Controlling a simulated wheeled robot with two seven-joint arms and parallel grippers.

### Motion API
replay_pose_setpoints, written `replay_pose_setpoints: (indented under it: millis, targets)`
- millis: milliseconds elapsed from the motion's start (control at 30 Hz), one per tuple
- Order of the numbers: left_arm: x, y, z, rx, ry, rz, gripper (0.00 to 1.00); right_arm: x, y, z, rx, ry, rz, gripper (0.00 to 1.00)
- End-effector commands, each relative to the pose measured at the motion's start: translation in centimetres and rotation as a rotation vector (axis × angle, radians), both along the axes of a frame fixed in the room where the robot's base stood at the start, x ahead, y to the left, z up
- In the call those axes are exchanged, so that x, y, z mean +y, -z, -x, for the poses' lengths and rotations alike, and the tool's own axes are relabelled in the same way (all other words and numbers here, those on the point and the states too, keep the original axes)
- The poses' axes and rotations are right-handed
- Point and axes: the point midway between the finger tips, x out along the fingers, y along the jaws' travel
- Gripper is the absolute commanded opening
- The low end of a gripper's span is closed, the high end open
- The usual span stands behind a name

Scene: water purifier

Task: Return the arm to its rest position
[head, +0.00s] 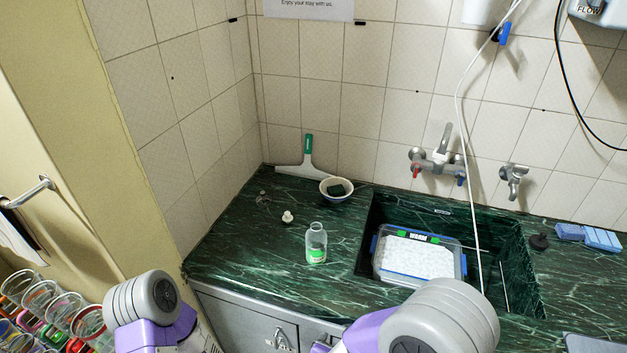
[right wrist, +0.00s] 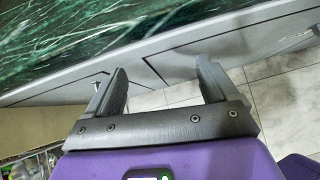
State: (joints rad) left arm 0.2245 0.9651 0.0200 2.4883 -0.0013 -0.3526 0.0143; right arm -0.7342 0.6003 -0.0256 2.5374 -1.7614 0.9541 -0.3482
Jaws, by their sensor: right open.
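My right gripper (right wrist: 158,84) is open and empty in the right wrist view. Its two dark fingers are spread apart in front of the grey cabinet front, just below the green counter edge, with floor tiles between and behind them. In the head view my right arm (head: 430,318) comes in at the bottom, right of centre, and hides part of the counter front; its fingers do not show there. My left arm (head: 145,305) shows at the lower left, and its gripper is out of the picture.
The green counter (head: 240,255) holds a clear bottle (head: 316,240), a small white item (head: 287,217), a bowl (head: 337,190) and a squeegee (head: 307,158). A lidded box (head: 415,258) sits in the sink (head: 500,250). Several colourful jars (head: 50,305) stand lower left.

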Motion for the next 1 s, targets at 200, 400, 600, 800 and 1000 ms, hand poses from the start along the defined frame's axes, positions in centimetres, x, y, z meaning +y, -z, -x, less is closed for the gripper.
replay_pose_setpoints:
  millis: [200, 400, 600, 800, 1000]
  targets:
    - [0.0, -0.1, 0.1, 0.002, 0.001, 0.0, 0.64, -3.6, 6.6, 5.8, 0.307, 0.436, -0.176, 0.86]
    - [0.0, -0.1, 0.1, 0.002, 0.001, 0.0, 0.64, -2.7, 11.5, 12.6, 0.574, 1.083, -0.47, 0.86]
    - [0.0, -0.1, 0.1, 0.002, 0.001, 0.0, 0.64, 0.5, 14.3, 13.6, 0.631, 1.791, -0.8, 0.86]
    - [0.0, -0.1, 0.1, 0.002, 0.001, 0.0, 0.64, -0.1, 17.3, 10.5, 0.435, 2.437, -1.079, 0.86]
    - [0.0, 0.0, 0.1, 0.002, 0.001, 0.0, 0.64, -2.9, 19.7, 9.2, 0.199, 2.777, -1.193, 0.86]
